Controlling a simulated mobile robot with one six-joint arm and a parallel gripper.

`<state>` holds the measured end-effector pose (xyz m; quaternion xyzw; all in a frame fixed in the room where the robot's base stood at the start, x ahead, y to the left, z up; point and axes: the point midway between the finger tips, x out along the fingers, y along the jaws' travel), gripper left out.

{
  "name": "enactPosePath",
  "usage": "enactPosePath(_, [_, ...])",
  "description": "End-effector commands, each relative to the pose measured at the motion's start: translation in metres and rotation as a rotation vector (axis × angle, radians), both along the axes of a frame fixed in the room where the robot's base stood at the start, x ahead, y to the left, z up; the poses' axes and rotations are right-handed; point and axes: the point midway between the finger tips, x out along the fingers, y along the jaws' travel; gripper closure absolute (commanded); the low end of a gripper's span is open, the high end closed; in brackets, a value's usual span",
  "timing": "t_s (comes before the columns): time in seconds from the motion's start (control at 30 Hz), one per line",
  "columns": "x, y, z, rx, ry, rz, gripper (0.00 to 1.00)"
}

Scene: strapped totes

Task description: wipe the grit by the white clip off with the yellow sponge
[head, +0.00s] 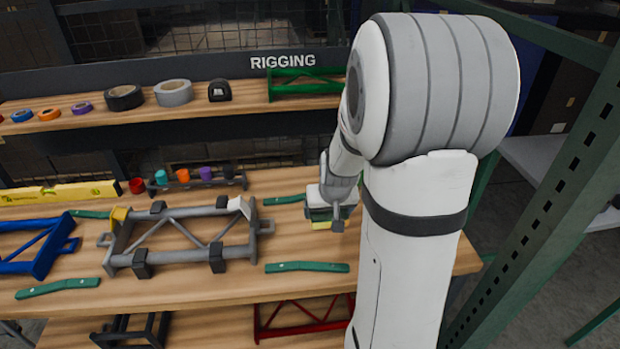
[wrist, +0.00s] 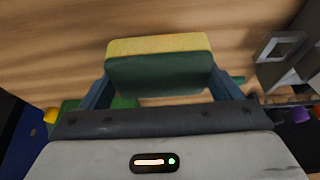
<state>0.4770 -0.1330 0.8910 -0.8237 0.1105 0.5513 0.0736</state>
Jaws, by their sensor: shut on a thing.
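My gripper (head: 327,212) is shut on the yellow sponge (wrist: 160,46), which has a dark green side. In the wrist view the sponge sits between the two blue fingers of the gripper (wrist: 159,80). In the head view the sponge (head: 321,225) is to the right of the grey frame (head: 180,258), apart from it. The white clip (head: 240,206) is on the frame's upper right corner. I cannot make out the grit by the clip. Part of the grey frame shows at the right of the wrist view (wrist: 281,46).
Green straps (head: 307,267) lie on the wooden shelf around the frame. A yellow clip (head: 119,214) is on its left corner. A blue frame (head: 40,245) stands at left. A small rack of coloured caps (head: 195,182) and a yellow level (head: 60,192) lie behind. A green post (head: 560,190) stands at right.

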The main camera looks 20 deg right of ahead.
Motion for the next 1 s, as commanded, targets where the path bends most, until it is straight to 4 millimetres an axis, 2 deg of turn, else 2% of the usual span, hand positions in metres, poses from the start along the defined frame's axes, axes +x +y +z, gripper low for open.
enactPosePath(0.1, [0.000, 0.000, 0.015, -0.001, -0.001, 0.001, 0.48])
enactPosePath(0.27, [0.001, 0.000, 0.025, -0.001, -0.002, 0.001, 0.48])
enactPosePath(0.87, [0.001, 0.001, 0.025, 0.000, -0.001, 0.002, 0.48])
enactPosePath(0.97, [0.013, 0.005, 0.027, 0.000, -0.001, 0.017, 0.48])
enactPosePath(1.0, [0.023, 0.008, 0.029, 0.001, -0.001, 0.029, 0.48])
